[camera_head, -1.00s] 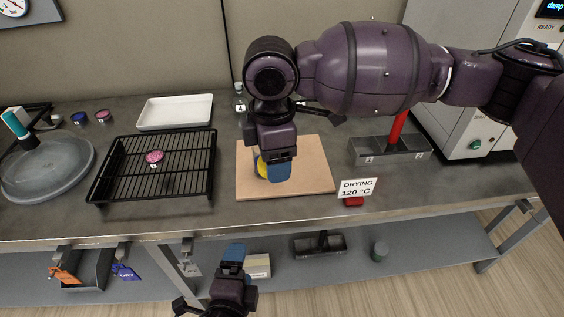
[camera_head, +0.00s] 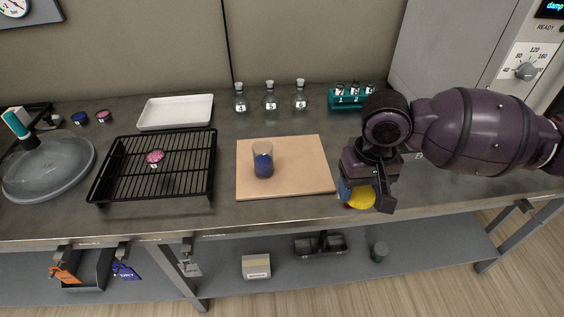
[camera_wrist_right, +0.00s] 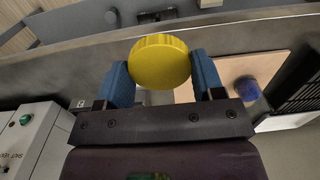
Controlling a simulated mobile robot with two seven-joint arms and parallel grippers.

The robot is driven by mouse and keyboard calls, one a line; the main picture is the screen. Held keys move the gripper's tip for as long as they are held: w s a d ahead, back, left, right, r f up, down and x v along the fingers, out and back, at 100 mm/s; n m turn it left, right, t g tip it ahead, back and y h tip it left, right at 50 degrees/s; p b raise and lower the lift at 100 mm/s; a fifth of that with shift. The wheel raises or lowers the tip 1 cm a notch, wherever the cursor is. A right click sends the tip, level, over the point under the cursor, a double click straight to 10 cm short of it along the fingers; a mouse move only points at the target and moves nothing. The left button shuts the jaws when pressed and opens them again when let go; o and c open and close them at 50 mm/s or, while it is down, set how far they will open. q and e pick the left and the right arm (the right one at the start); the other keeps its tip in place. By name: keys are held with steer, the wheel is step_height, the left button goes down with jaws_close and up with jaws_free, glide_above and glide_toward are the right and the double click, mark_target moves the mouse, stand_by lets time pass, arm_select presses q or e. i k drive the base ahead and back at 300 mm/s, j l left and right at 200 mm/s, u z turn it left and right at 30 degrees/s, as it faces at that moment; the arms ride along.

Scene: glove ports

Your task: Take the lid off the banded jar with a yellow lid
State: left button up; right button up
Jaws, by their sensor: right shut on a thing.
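The jar (camera_head: 263,160) stands upright and open on the tan board (camera_head: 310,181), with dark blue contents low in its clear wall. It also shows, small, in the right wrist view (camera_wrist_right: 247,89). My right gripper (camera_head: 358,190) is shut on the yellow lid (camera_head: 362,199), right of the board near the bench's front edge. In the right wrist view the lid (camera_wrist_right: 158,60) sits between the two blue fingers, clear of the jar. My left gripper is not in view.
A black wire rack (camera_head: 128,181) with a pink-topped item (camera_head: 155,157) stands left of the board. Stoppered flasks (camera_head: 270,97) and a teal rack (camera_head: 350,99) stand behind. A white tray (camera_head: 175,112) lies at back left. My right arm hides the bench's right part.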

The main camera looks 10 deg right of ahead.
mark_target(263, 150)
steer(key=u, duration=0.8)
steer(key=l+u, duration=0.15)
steer(key=u, duration=0.3)
steer(key=l+u, duration=0.15)
steer(key=u, duration=0.25)
steer(key=k+l, duration=0.15)
steer(key=l, duration=0.2)
steer(key=k+l, duration=0.15)
steer(key=l, duration=0.2)
steer(key=k+l, duration=0.15)
steer(key=l, duration=0.2)
